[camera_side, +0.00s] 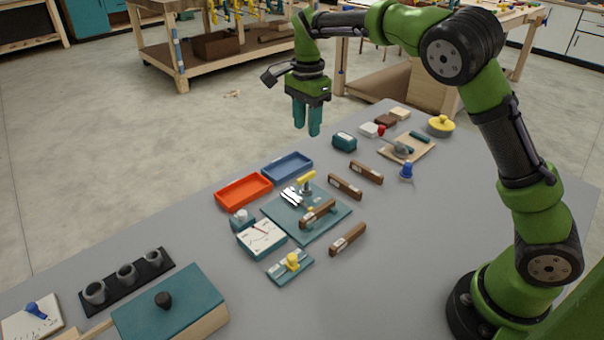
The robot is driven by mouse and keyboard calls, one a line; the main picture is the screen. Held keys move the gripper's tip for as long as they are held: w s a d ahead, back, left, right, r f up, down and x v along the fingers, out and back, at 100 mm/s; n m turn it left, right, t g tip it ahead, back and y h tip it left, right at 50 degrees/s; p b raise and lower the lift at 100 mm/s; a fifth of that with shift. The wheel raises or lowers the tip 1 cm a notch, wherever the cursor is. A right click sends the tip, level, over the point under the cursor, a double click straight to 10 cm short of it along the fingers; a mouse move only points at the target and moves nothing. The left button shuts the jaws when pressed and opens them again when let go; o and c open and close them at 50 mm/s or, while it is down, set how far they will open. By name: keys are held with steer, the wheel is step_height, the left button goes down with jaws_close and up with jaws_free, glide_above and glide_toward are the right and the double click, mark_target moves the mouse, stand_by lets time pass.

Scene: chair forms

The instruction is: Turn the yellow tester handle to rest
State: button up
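A yellow T-shaped handle (306,178) stands on a short post at the back of a teal board (285,224) in the middle of the table. A bright metal piece (291,196) lies beside it, and a wooden bar (318,214) sits at the board's front right. A second yellow handle (292,261) is on a small teal plate (278,274) nearer the camera. I cannot tell for certain which is the tester handle. My gripper (307,130) hangs above and behind the board, fingers down, clear of everything. Its teal fingers look parted, with nothing between them.
A dial box (262,237) stands by the board. Orange (244,190) and blue (287,166) trays lie behind it. Loose wooden bars (348,239) are to the right. A yellow-lidded round pot (440,125) is at the far end. The right front table is clear.

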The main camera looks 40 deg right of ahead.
steer(key=shift+r, duration=1.6)
steer(key=s+a+r+n+t+y, duration=0.1)
steer(key=s+n+t, duration=0.2)
steer(key=s+n, duration=0.4)
steer(key=s+a+r+n+t+y, duration=0.1)
steer(key=s+n+t, duration=0.3)
steer(key=s, duration=1.4)
steer(key=n, duration=0.3)
steer(key=shift+s+a+r, duration=0.2)
steer(key=shift+s+a, duration=0.05)
steer(key=shift+s, duration=0.1)
